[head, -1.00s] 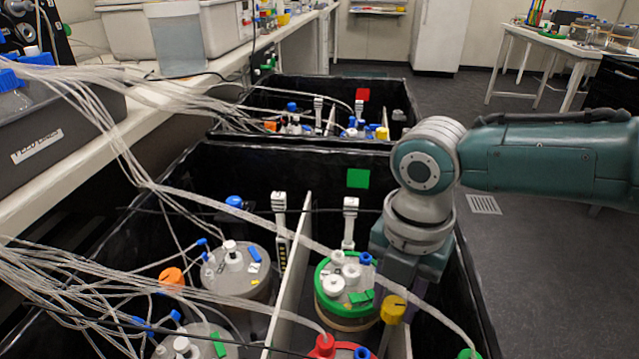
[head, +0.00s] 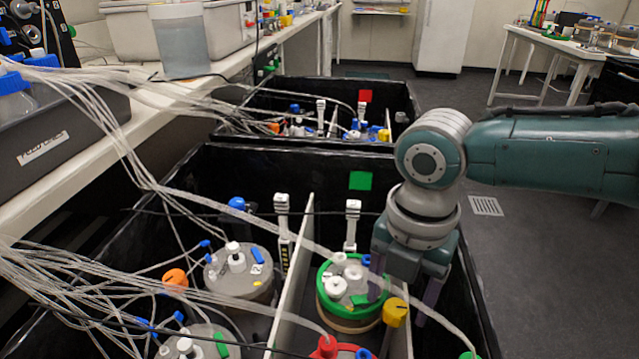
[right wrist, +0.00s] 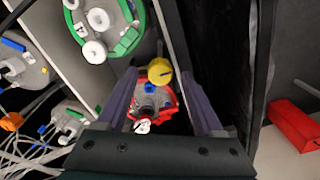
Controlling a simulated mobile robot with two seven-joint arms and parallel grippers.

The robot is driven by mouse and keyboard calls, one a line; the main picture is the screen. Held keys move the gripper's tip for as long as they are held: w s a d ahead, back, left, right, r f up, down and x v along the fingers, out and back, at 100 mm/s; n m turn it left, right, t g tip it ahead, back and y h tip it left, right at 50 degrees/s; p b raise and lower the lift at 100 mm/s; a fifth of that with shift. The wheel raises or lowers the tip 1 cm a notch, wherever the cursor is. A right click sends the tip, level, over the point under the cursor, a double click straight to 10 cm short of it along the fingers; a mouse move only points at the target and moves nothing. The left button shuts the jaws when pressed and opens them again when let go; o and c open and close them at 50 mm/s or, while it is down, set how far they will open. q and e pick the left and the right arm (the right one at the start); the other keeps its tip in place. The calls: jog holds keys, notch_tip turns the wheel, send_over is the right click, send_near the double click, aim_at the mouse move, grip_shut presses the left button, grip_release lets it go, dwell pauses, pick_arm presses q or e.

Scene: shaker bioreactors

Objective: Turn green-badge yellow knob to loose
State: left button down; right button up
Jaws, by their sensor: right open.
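The green badge (head: 360,180) is a square on the black inner wall of the near bin. The yellow knob (head: 395,311) stands below it, to the right of the green-rimmed vessel (head: 340,318). In the right wrist view the yellow knob (right wrist: 160,71) shows a dark line on its face and lies between the fingertips. My right gripper (head: 402,305) is open, pointing down, with one purple finger on each side of the knob. In the right wrist view its jaws (right wrist: 158,76) are apart; I cannot tell whether they touch the knob. My left gripper is not in view.
A red-rimmed vessel (right wrist: 152,100) is below the knob. A pale divider (head: 294,270) runs left of the green-rimmed vessel. The bin's black right wall (head: 468,290) is close to my gripper. Pale tubes (head: 150,185) cross the bin. A farther bin has a red badge (head: 365,95).

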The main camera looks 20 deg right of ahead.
notch_tip(320, 180, up, 9)
jog(key=p, duration=0.2)
jog(key=shift+f, duration=0.1)
